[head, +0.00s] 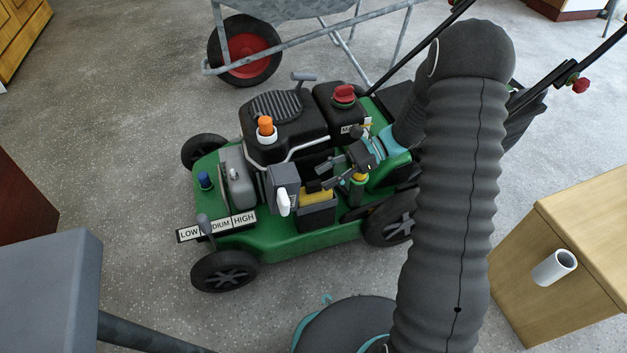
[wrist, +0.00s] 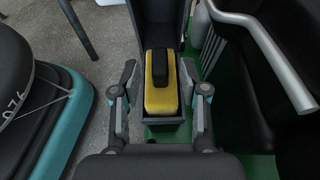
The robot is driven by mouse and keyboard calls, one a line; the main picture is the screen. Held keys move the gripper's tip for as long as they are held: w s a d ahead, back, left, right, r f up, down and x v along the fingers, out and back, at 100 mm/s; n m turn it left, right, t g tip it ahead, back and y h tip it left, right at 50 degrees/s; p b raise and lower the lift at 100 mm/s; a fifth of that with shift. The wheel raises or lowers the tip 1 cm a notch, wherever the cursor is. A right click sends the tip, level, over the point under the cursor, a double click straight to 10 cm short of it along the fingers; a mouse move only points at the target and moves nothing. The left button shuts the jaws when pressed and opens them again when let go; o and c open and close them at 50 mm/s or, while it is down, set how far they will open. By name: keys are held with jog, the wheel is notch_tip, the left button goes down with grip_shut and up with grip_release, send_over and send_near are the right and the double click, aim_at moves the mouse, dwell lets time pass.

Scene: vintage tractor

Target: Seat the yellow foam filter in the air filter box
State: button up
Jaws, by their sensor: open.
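The yellow foam filter (head: 318,196) lies in the open dark grey air filter box (head: 316,216) on the side of the green mower. In the wrist view the filter (wrist: 159,103), with a black tab on top, sits between the box walls (wrist: 165,132), with a gap at its near end. I cannot tell whether it is fully down. The box's grey lid (head: 284,184) stands open. My gripper (head: 329,174) is open just above the filter. In the wrist view my gripper (wrist: 159,70) has one finger on each side of the filter, apart from it.
The black engine (head: 280,115) with an orange cap and a silver bent tube stands behind the box. A yellow cap (head: 358,178) is close right of it. A wheelbarrow (head: 245,50) is behind the mower. A wooden cabinet (head: 570,260) is at right. Grey floor is free in front.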

jog(key=v, duration=0.7)
jog(key=s+d+r+n+t+h, duration=0.1)
jog(key=s+r+n+t+h, duration=0.3)
jog(key=s+r, duration=0.6)
jog(key=s+d+r+n+t+h, duration=0.2)
jog(key=s+r+n+t+h, duration=0.3)
jog(key=s+r+n+h, duration=0.4)
jog(key=shift+s+d+r+n, duration=0.3)
jog(key=shift+s+r+n, duration=0.6)
jog(key=shift+s, duration=1.65)
notch_tip(320, 180, up, 7)
jog(key=p, duration=0.7)
jog(key=shift+p, duration=0.4)
jog(key=shift+r, duration=0.1)
